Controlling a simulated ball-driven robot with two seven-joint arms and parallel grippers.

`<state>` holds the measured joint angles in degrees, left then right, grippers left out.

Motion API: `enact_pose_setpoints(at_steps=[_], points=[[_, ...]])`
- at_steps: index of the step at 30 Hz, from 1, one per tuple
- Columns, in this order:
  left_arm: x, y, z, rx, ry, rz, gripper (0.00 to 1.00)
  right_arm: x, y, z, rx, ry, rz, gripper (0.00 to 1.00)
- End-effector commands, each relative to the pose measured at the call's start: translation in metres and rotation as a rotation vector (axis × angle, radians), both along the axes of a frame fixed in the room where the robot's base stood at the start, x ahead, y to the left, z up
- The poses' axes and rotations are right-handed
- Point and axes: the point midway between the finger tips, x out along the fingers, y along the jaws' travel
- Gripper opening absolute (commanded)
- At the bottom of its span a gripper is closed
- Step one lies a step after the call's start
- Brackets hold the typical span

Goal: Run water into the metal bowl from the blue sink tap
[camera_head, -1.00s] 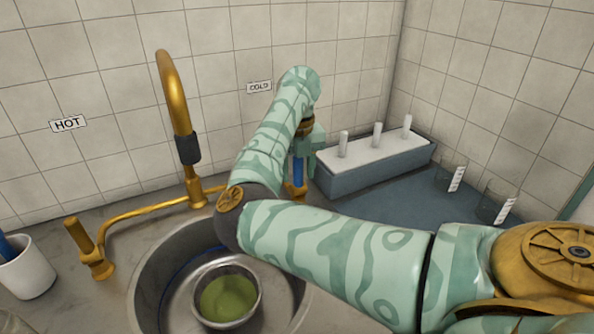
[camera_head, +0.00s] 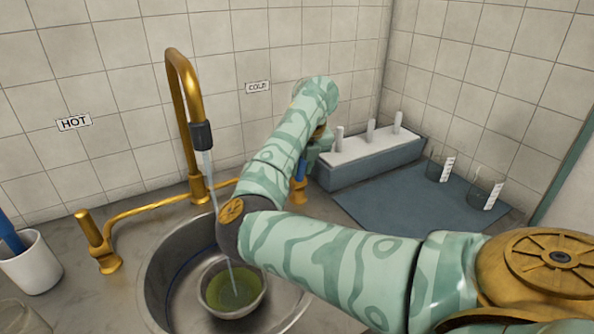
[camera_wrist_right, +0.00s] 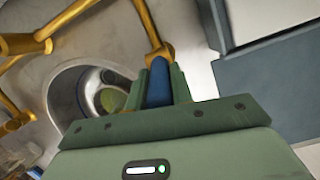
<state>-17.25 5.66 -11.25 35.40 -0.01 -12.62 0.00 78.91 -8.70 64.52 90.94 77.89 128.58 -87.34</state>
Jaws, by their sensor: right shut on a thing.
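The metal bowl (camera_head: 212,296) stands in the round sink (camera_head: 160,268) with greenish contents. A stream of water (camera_head: 213,185) runs from the dark nozzle (camera_head: 201,136) of the brass tap (camera_head: 176,75) down into the bowl. The blue tap handle (camera_head: 299,189) is at the right end of the brass pipework, below the COLD sign (camera_head: 258,87). My right gripper (camera_wrist_right: 160,82) is shut on the blue handle (camera_wrist_right: 158,88), with a green finger on each side. In the head view my right arm hides most of that gripper. My left gripper is not in view.
The brass handle (camera_head: 89,229) stands at the left, near the HOT sign (camera_head: 74,122). A white cup (camera_head: 35,264) is at the far left. A grey rack with white pegs (camera_head: 350,172) and beakers (camera_head: 486,192) on a blue mat (camera_head: 400,213) stand at the right.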

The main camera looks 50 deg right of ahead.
Motion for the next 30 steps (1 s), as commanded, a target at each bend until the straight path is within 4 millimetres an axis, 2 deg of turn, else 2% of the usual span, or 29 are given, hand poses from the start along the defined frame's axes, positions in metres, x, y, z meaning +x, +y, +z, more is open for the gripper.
enact_pose_setpoints(at_steps=[4, 8, 9, 11, 19, 22, 26, 30], points=[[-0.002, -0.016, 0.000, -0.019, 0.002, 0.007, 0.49, -0.001, -0.001, 0.000, -0.001, -0.008, -0.004, 0.00], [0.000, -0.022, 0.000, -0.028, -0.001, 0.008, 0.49, -0.001, -0.001, 0.000, -0.002, -0.008, -0.004, 0.00], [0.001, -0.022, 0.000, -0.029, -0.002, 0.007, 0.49, -0.001, -0.001, 0.000, -0.002, -0.008, -0.004, 0.28], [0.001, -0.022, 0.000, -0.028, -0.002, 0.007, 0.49, -0.001, -0.001, 0.000, -0.002, -0.007, -0.003, 0.44], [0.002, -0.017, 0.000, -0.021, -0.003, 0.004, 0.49, -0.001, -0.001, 0.001, -0.002, -0.007, -0.003, 0.44], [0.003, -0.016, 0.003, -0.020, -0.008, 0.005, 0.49, -0.002, 0.000, 0.008, -0.002, -0.009, -0.004, 0.44], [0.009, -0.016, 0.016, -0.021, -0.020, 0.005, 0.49, -0.007, 0.001, 0.033, -0.003, -0.013, -0.003, 0.44], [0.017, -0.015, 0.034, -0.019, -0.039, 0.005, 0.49, -0.017, 0.005, 0.072, -0.002, -0.017, -0.003, 0.44]])
